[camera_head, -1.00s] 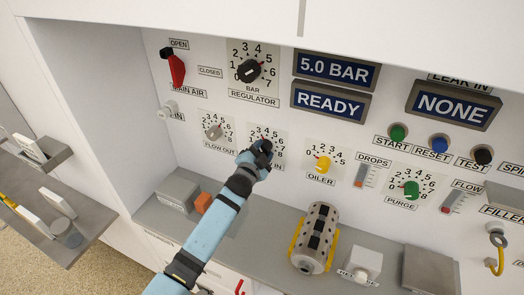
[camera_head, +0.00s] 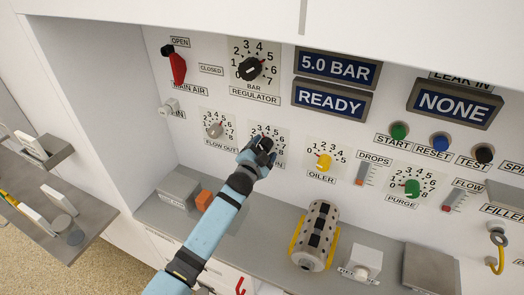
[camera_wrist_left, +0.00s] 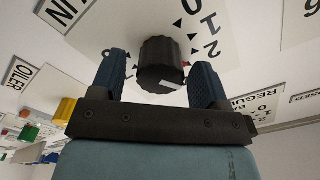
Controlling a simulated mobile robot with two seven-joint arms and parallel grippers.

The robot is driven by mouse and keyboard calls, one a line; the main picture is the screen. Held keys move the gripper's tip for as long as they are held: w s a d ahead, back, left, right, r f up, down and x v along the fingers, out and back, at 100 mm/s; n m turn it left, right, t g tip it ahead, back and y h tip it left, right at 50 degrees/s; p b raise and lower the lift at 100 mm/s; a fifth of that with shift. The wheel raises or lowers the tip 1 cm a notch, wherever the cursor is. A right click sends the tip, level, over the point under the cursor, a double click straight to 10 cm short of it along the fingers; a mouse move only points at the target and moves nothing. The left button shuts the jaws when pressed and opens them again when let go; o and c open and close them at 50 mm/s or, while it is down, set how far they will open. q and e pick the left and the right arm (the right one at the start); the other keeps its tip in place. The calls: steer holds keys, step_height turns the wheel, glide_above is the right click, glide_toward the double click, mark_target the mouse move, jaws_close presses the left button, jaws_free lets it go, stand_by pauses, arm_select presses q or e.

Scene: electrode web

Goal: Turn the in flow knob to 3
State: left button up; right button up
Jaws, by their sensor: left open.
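The in flow knob (camera_wrist_left: 160,65) is dark and ribbed, with a white mark on its near edge. It sits on a white dial plate whose 0, 1 and 2 show in the left wrist view. In the head view my gripper hides the knob; the upper numbers of its dial plate (camera_head: 268,132) show. My left gripper (camera_head: 263,147) is open at this dial. In the left wrist view its two fingers (camera_wrist_left: 158,82) stand on either side of the knob, with a gap on each side. My right gripper is not in view.
The flow out knob (camera_head: 214,130) is left of my gripper and the yellow oiler knob (camera_head: 323,161) right of it. The black regulator knob (camera_head: 249,69) is above.

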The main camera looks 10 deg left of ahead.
arm_select(q)
steer(key=s+a+b, duration=0.1)
steer(key=s+a, duration=0.1)
steer(key=s, duration=1.1)
steer(key=shift+s+a, duration=0.3)
steer(key=shift+a, duration=0.05)
steer(key=s+a+f+n+g+p, duration=0.1)
steer(key=s+f+n+g, duration=0.2)
steer(key=s+f, duration=0.4)
steer(key=s+a+f+n+g+p, duration=0.1)
steer(key=s+f+n, duration=0.4)
steer(key=s, duration=1.4)
steer(key=f+g+p, duration=0.1)
steer(key=g, duration=0.1)
steer(key=shift+s+f+g, duration=0.3)
steer(key=shift+s+f, duration=0.05)
